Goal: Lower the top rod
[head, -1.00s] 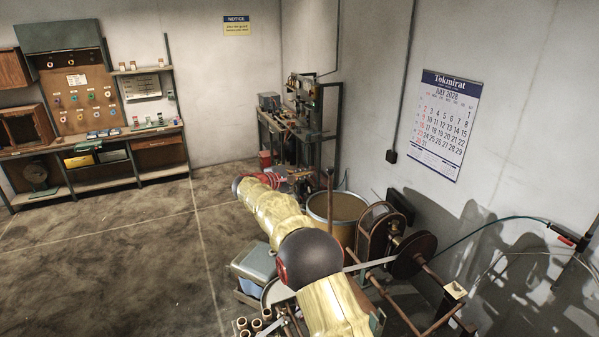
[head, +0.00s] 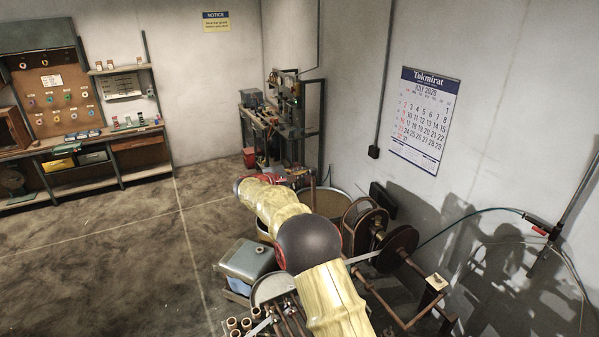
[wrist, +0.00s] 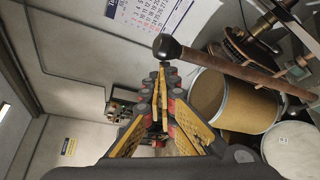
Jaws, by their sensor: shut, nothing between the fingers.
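A brown rod with a dark round knob (wrist: 168,47) crosses the upper right of the wrist view, slanting down to the right. In the head view a thin upright brown rod (head: 313,194) stands just beyond my arm, its lower part hidden; it appears to be the same rod. My gripper (wrist: 163,72) is shut and empty, its yellow and black fingers together just below the knob in the wrist view. I cannot tell whether the fingertips touch the rod. In the head view my forearm mostly hides the gripper.
A brown drum (wrist: 222,98) and a pale round lid (wrist: 292,148) lie to the right in the wrist view. The winding machine's dark reel (head: 397,248) stands right of my arm, near the wall. A grey-lidded bin (head: 247,260) is left. Open floor (head: 110,240) lies further left.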

